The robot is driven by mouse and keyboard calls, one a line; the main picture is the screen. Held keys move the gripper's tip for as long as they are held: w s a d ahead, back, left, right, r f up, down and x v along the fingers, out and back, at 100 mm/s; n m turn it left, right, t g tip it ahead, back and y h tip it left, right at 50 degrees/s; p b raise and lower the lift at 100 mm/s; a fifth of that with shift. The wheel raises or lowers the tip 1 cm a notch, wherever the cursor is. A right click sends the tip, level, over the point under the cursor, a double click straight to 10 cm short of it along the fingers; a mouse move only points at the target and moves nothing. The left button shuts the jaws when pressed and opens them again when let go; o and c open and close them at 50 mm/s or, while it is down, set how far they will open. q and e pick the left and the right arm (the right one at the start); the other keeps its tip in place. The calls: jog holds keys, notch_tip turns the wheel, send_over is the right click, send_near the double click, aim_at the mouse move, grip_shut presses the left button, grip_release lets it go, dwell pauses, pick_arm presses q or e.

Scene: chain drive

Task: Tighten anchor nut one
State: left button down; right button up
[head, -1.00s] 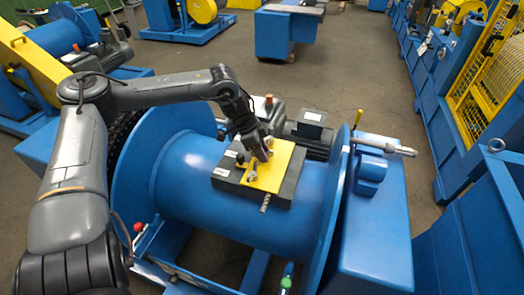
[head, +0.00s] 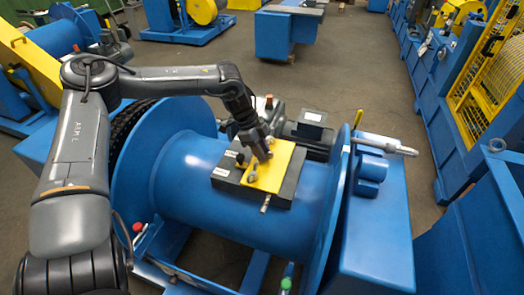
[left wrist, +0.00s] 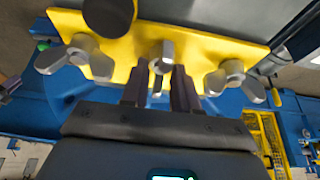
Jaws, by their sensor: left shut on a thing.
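A yellow plate (head: 270,172) sits on a dark block (head: 230,173) on top of a large blue drum (head: 190,185). In the left wrist view, the yellow plate (left wrist: 200,40) carries a grey wing nut at left (left wrist: 75,57), one at right (left wrist: 236,80) and one in the middle (left wrist: 162,52). My left gripper (left wrist: 160,82) is shut on the middle wing nut, whose wing stands between the fingers. In the head view my left gripper (head: 264,156) is over the yellow plate and hides part of it. I cannot tell which nut is number one. My right gripper is out of view.
A short rod (head: 265,204) sticks out at the front of the block. A dark motor (head: 308,133) stands behind it. The drum's blue side flanges (head: 340,190) rise on both sides.

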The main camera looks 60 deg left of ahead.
pick_arm(q)
jog(key=c, duration=1.2)
grip_release()
jog(key=shift+r, duration=0.1)
jog(key=shift+a+r, duration=0.1)
jog(key=shift+r, duration=0.25)
jog(key=p+v, duration=0.3)
jog(key=v, duration=0.5)
jog(key=shift+s+a+r+p, duration=0.1)
jog(key=shift+s+r+p, duration=0.05)
jog(key=shift+r+p, duration=0.15)
jog(key=shift+s+a+r, duration=0.25)
jog(key=shift+r, duration=0.3)
